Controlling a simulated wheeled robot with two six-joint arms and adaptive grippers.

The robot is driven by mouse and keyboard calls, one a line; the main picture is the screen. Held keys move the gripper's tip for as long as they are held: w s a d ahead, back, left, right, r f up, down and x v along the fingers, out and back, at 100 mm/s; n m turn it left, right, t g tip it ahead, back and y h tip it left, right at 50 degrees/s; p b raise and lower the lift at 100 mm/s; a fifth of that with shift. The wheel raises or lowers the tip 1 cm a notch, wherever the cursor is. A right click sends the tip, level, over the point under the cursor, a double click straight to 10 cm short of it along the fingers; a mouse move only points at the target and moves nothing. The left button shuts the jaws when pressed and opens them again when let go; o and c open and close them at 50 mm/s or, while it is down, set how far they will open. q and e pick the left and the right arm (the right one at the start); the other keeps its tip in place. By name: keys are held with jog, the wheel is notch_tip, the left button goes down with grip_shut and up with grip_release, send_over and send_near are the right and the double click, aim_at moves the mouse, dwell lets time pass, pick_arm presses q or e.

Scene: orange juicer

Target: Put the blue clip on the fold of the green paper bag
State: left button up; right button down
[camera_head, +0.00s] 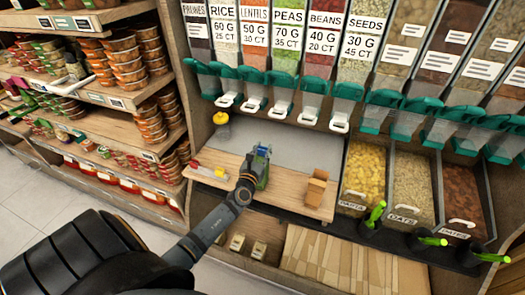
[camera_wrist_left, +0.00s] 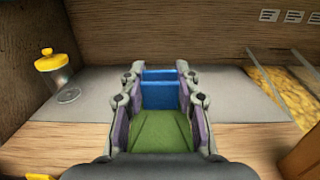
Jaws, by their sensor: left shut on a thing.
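The green paper bag (camera_head: 262,172) stands on the wooden counter, partly hidden by my left gripper (camera_head: 250,165). In the left wrist view the green bag (camera_wrist_left: 161,132) lies between the fingers of my left gripper (camera_wrist_left: 160,88). The blue clip (camera_wrist_left: 158,95) shows between the fingertips at the far edge of the green surface. In the head view the blue clip (camera_head: 263,149) is a small patch at the bag's top. My left gripper is shut on the blue clip; whether the clip grips the fold cannot be told. My right gripper is not in view.
A brown open box (camera_head: 316,188) stands on the counter to the right. A jar with a yellow lid (camera_head: 221,118) stands at the back left. A small red and yellow item (camera_head: 207,172) lies at the left. Dispensers hang above, and open bins stand at the right.

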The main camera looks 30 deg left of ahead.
pick_arm(q)
jog(key=o, duration=0.8)
jog(key=v, duration=1.2)
jog(key=s+a+f+n+g, duration=0.1)
jog(key=s+f+n+g, duration=0.3)
jog(key=f, duration=0.6)
jog(key=s+a+f+n+g, duration=0.15)
jog(key=s+f+n, duration=0.35)
jog(key=f, duration=0.5)
jog(key=s+a+f+n+g, duration=0.1)
jog(key=s+f+n+g, duration=0.4)
jog(key=f, duration=0.5)
jog(key=s+d+f+n+g+h, duration=0.2)
jog(key=s+f+n, duration=0.6)
jog(key=s, duration=0.4)
jog(key=s+d+f+n+g+h, duration=0.2)
jog(key=s+d+f+n+g, duration=0.2)
jog(key=s+d+f+n, duration=0.3)
jog(key=s+f+n, duration=0.1)
jog(key=s+n, duration=0.2)
jog(key=s, duration=0.2)
jog(key=shift+d+f+n+p, duration=0.25)
jog(key=shift+f+n+p, duration=0.1)
jog(key=shift+f+n, duration=0.05)
